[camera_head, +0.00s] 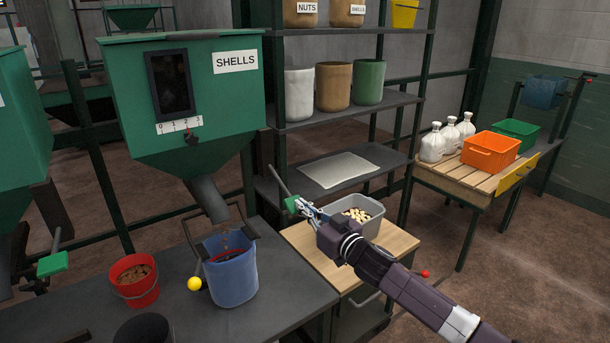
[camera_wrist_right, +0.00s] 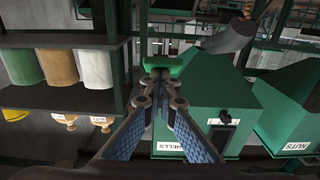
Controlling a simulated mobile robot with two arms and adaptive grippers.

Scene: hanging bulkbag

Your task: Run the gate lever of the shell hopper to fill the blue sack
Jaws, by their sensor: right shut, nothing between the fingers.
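The green shell hopper (camera_head: 190,85), labelled SHELLS, stands at the left with its chute (camera_head: 207,198) pointing down over the blue sack (camera_head: 231,282). The gate lever, a rod with a green grip (camera_head: 291,204), is right of the chute. My right gripper (camera_head: 307,211) is shut and empty, its tips at or very near that grip; I cannot tell if they touch. In the wrist view the fingertips (camera_wrist_right: 161,78) are in front of green parts. My left gripper is out of view.
A red bucket (camera_head: 134,280) and a yellow ball (camera_head: 194,284) are beside the sack. A grey bin (camera_head: 357,214) with pale pieces stands on a wooden top behind my right gripper. Another green lever grip (camera_head: 52,264) is at the far left. Shelves (camera_head: 345,105) stand behind.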

